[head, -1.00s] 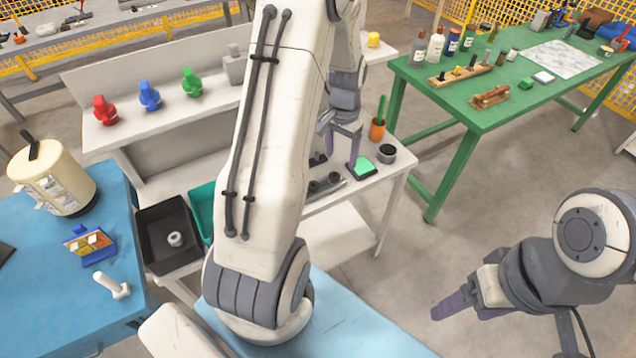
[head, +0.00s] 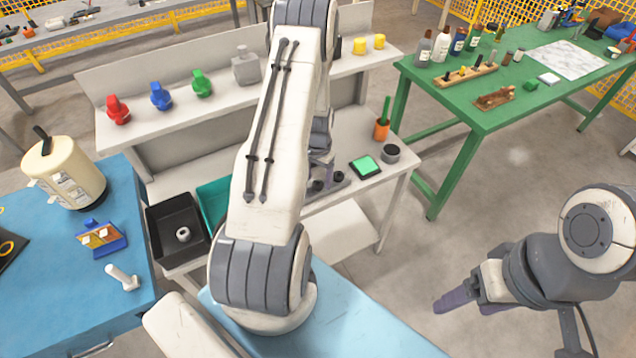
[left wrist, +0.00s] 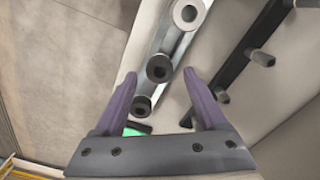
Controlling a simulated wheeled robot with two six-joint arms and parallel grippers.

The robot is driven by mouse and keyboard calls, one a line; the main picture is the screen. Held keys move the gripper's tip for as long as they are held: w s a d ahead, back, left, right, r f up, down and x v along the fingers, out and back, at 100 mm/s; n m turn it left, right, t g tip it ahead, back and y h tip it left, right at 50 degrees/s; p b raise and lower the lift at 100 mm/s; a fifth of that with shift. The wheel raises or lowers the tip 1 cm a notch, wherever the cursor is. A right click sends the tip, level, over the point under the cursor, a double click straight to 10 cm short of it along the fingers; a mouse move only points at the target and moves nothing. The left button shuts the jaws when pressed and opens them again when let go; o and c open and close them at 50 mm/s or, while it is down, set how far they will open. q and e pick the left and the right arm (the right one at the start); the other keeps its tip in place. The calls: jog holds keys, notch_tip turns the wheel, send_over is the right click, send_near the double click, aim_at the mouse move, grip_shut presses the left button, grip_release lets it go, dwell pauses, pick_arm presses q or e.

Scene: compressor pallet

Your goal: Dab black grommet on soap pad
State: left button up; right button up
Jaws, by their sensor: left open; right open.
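The green soap pad (head: 366,164) lies in a dark tray on the white bench, right of my left gripper. Its green edge shows in the left wrist view (left wrist: 135,128), mostly hidden behind my gripper. Two black grommets (head: 338,176) sit on a light rail beside the pad. In the left wrist view, one black grommet (left wrist: 159,68) lies between the fingertips, and another (left wrist: 141,105) is nearer the left finger. My left gripper (left wrist: 160,80) is open and empty, over the rail. My right gripper (head: 455,304) is open and empty over the floor, far from the bench.
An orange cup (head: 381,130) and a dark round pot (head: 391,153) stand near the pad. A black bin (head: 163,215) is at left.

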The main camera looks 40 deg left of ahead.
pick_arm(q)
jog(key=shift+f, duration=0.65)
grip_shut()
jog(key=shift+r, duration=0.1)
jog(key=shift+r, duration=0.5)
jog(key=r+b, duration=0.1)
jog(key=d+r+b, duration=0.1)
jog(key=r, duration=0.1)
jog(key=shift+s+r, duration=0.1)
jog(key=shift+r, duration=0.1)
jog(key=s+d+r+b, duration=0.2)
jog(key=s+d+r, duration=0.2)
jog(key=d, duration=0.6)
notch_tip(320, 180, up, 2)
jog(key=shift+r, duration=0.25)
